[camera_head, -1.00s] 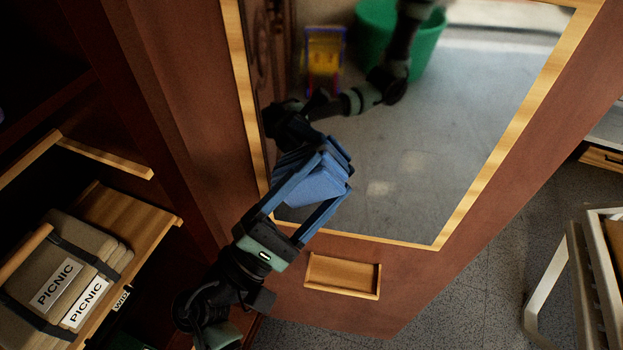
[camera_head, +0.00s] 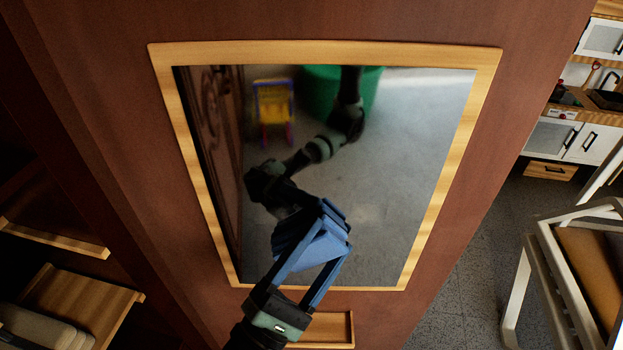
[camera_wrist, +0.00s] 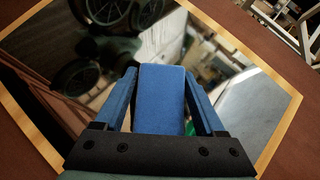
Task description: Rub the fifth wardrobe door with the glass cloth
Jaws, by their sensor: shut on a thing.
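The wardrobe door (camera_head: 480,140) is a brown panel with a mirror (camera_head: 410,130) in a light wood frame. It stands in front of me in the head view. In the wrist view the mirror (camera_wrist: 240,75) fills most of the picture. My gripper (camera_head: 322,250) is shut on a folded blue cloth (camera_head: 318,250), low on the mirror near the frame's bottom edge. The cloth also shows between the fingers in the wrist view (camera_wrist: 163,100). The cloth is at or very close to the glass; contact cannot be told for sure. The mirror reflects my arm and the cloth.
Open wooden shelves (camera_head: 85,305) stand at the left. A light wood handle recess (camera_head: 335,330) is below the mirror. A white-framed chair (camera_head: 560,270) and a white toy kitchen (camera_head: 585,140) stand at the right, with grey floor between them and the door.

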